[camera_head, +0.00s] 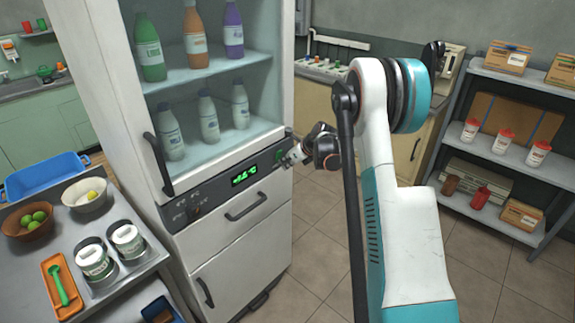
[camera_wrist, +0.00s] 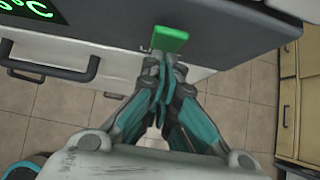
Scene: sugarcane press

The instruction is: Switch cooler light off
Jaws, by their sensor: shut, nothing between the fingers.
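The cooler (camera_head: 236,190) is a tall white cabinet with a glass door and bottles on its shelves. Its dark control panel (camera_head: 215,192) carries a green-lit temperature display (camera_head: 245,175). A green rocker switch (camera_wrist: 170,38) sits at the panel's right end in the wrist view; in the head view my gripper (camera_head: 287,160) is beside that end. In the wrist view my gripper (camera_wrist: 162,62) is shut and empty, its fingertips at the lower edge of the green switch. I cannot tell whether they touch it. The switch's lower part is hidden behind the fingertips.
A steel cart (camera_head: 150,268) with bowls, tubs and a blue bin (camera_head: 45,176) stands left of the cooler. A grey shelf rack (camera_head: 490,208) with cups and boxes is at right. The cooler door has a dark handle (camera_head: 158,163). Tiled floor between is clear.

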